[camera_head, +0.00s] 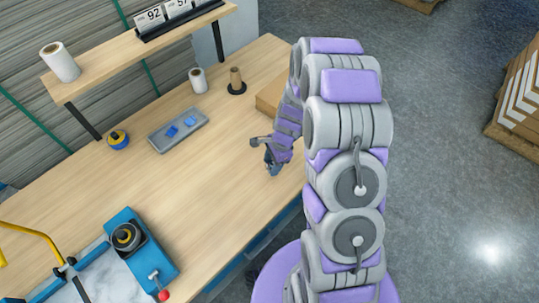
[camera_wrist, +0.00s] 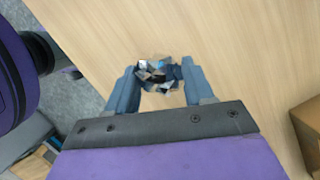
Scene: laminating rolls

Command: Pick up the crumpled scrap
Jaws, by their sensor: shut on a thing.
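The crumpled scrap (camera_wrist: 158,75) is a small ball of dark, white and blue pieces. It shows in the wrist view between the two blue-grey fingers of my gripper (camera_wrist: 160,82), which are shut on it. In the head view my gripper (camera_head: 272,160) is over the right part of the wooden table (camera_head: 215,185), near its front edge. The scrap cannot be made out there. I cannot tell whether the scrap is touching the table or held above it.
A cardboard box (camera_head: 271,97) stands right behind my gripper. A grey tray (camera_head: 178,129) with blue pieces, a tape roll (camera_head: 118,139), a white roll (camera_head: 198,80) and a brown spindle (camera_head: 236,80) stand farther back. A blue laminating machine (camera_head: 140,250) is at front left. The table's middle is clear.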

